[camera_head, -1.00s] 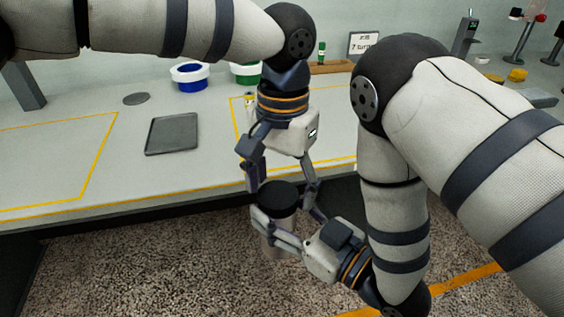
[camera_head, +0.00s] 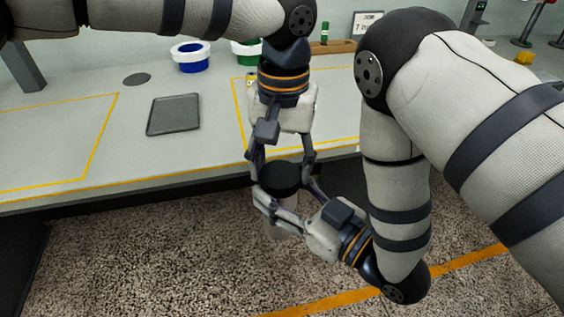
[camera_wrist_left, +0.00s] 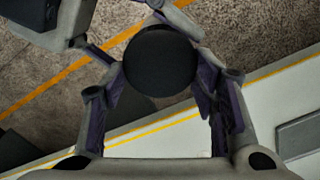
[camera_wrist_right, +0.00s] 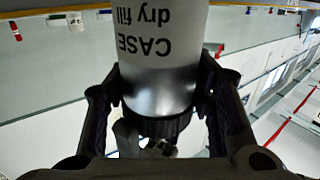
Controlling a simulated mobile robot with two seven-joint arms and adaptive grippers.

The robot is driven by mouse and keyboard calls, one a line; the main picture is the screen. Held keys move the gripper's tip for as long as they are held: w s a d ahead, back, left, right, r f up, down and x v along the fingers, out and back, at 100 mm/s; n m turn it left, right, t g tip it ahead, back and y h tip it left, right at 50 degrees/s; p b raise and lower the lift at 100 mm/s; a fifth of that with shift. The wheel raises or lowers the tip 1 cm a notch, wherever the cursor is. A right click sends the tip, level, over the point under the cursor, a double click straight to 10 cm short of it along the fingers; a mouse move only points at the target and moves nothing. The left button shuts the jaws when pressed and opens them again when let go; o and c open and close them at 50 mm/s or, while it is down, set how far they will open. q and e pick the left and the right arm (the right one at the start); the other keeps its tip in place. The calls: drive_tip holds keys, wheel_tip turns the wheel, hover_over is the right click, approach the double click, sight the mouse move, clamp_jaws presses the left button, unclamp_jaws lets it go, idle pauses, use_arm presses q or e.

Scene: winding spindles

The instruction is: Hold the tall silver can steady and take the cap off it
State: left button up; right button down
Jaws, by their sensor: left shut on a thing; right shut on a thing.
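The tall silver can (camera_head: 277,229) is held about upright over the floor, in front of the table edge. Its label and bare metal show inverted in the right wrist view (camera_wrist_right: 160,80). The black cap (camera_head: 281,178) sits on its top and shows as a dark disc in the left wrist view (camera_wrist_left: 160,60). My left gripper (camera_head: 284,182) points down from above, its fingers shut on the cap from two sides. My right gripper (camera_head: 279,206) comes in from the lower right, shut around the can just below the cap. The can's far side is hidden.
The grey table (camera_head: 55,180) has yellow outlines and a dark tray (camera_head: 173,114). White-rimmed blue (camera_head: 191,57) and green (camera_head: 247,53) containers stand behind. A wooden rack (camera_head: 333,47) and a sign (camera_head: 366,23) are at the back. The floor below the can is clear.

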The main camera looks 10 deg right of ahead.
use_arm(q)
drive_tip(key=shift+s+d, duration=0.2)
drive_tip(key=shift+s, duration=0.05)
drive_tip(key=o, duration=1.3)
drive_tip(key=shift+a, duration=0.1)
drive_tip(key=shift+w+r, duration=0.1)
wheel_tip(320, 180, up, 4)
drive_tip(key=shift+r, duration=0.15)
drive_tip(key=shift+c, duration=0.5)
wheel_tip(320, 180, up, 2)
drive_tip(key=m, duration=0.2)
drive_tip(key=shift+a+r+m, duration=0.1)
drive_tip(key=shift+r+m, duration=0.1)
drive_tip(key=shift+m, duration=0.1)
drive_tip(key=shift+a+r+m, duration=0.1)
drive_tip(key=shift+r+m, duration=0.1)
drive_tip(key=shift+m, duration=0.2)
drive_tip(key=f, duration=0.7)
drive_tip(key=shift+s+f, duration=0.2)
drive_tip(key=shift+f, duration=0.2)
